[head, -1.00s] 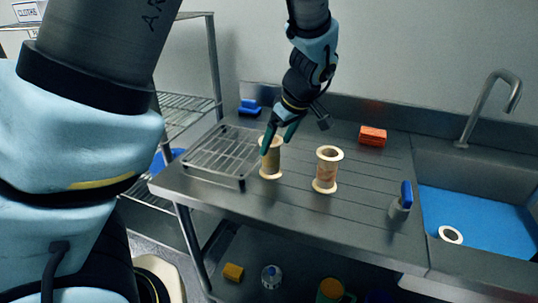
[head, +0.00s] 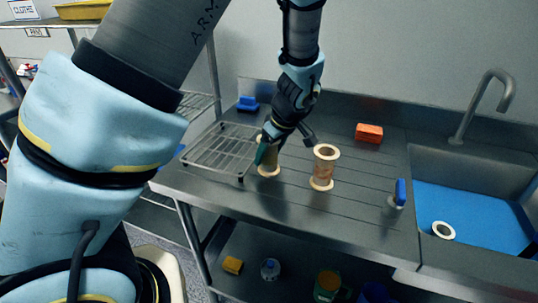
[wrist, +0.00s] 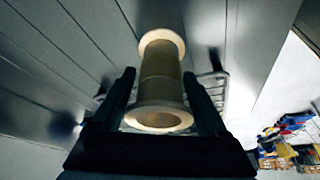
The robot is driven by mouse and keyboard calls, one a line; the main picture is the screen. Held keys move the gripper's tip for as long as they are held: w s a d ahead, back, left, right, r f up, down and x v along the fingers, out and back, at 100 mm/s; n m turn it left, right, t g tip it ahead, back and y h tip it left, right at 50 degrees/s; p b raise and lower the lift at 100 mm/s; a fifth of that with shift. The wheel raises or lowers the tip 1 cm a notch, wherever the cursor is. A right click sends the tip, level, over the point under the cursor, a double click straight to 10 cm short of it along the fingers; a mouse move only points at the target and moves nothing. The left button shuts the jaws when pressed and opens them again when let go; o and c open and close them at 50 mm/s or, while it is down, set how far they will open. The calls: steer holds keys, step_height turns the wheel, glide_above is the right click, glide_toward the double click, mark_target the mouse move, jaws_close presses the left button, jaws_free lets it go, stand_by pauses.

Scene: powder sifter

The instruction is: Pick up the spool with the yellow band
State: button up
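A spool with pale flanges and a dull yellowish barrel (head: 269,171) stands upright on the steel counter, just right of the wire rack. My gripper (head: 268,152) is at it from above, hiding much of its upper part in the head view. In the wrist view the same spool (wrist: 161,70) lies between the two fingers of my gripper (wrist: 161,98), one on each side. The fingers are apart, and gaps show beside the barrel. A second spool with a brownish-orange barrel (head: 323,168) stands upright to the right.
A wire rack (head: 222,150) lies left of the spool. A blue block (head: 247,103) and an orange sponge (head: 369,132) are at the back. A blue-handled item (head: 399,194) stands near the sink (head: 470,205). A pale ring-shaped end (head: 443,230) shows in the sink.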

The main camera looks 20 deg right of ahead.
steer(key=c, duration=0.9)
steer(key=shift+c, duration=0.4)
steer(key=shift+r, duration=0.15)
